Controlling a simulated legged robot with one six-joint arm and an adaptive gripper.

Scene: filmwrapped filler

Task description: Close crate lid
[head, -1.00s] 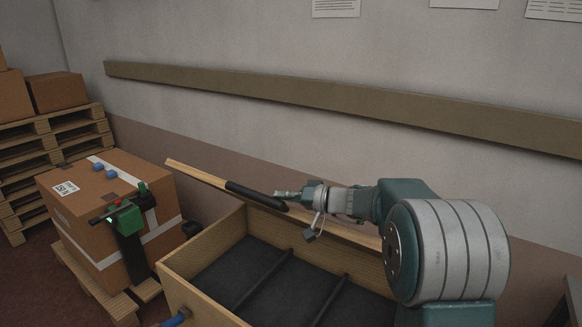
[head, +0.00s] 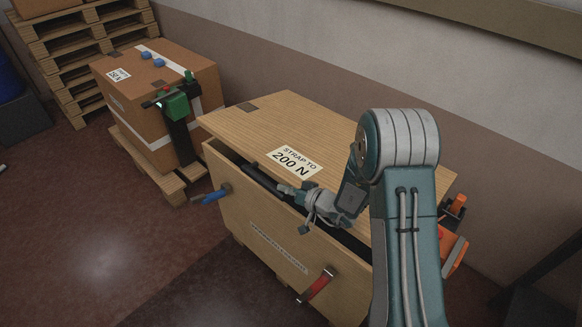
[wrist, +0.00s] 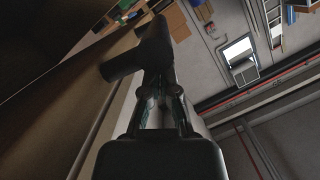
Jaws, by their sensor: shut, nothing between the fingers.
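The wooden crate (head: 255,222) stands in the middle of the head view. Its lid (head: 262,120), with a label reading "STRAP TO 200 N", lies low over it. A dark gap shows between the lid's front edge and the crate's front wall. A black bar (head: 262,179) runs along that front edge. My gripper (head: 284,188) is shut at the front edge, its tips close beside the bar; I cannot tell whether they touch. In the wrist view the fingers (wrist: 160,88) are together, with a dark bar-like shape (wrist: 150,50) just beyond them.
A blue-handled latch (head: 212,196) and a red one (head: 317,285) are on the crate's front. An orange device (head: 453,252) is at its right end. A strapped cardboard box (head: 150,100) on a pallet stands behind left. The floor (head: 90,235) at front left is clear.

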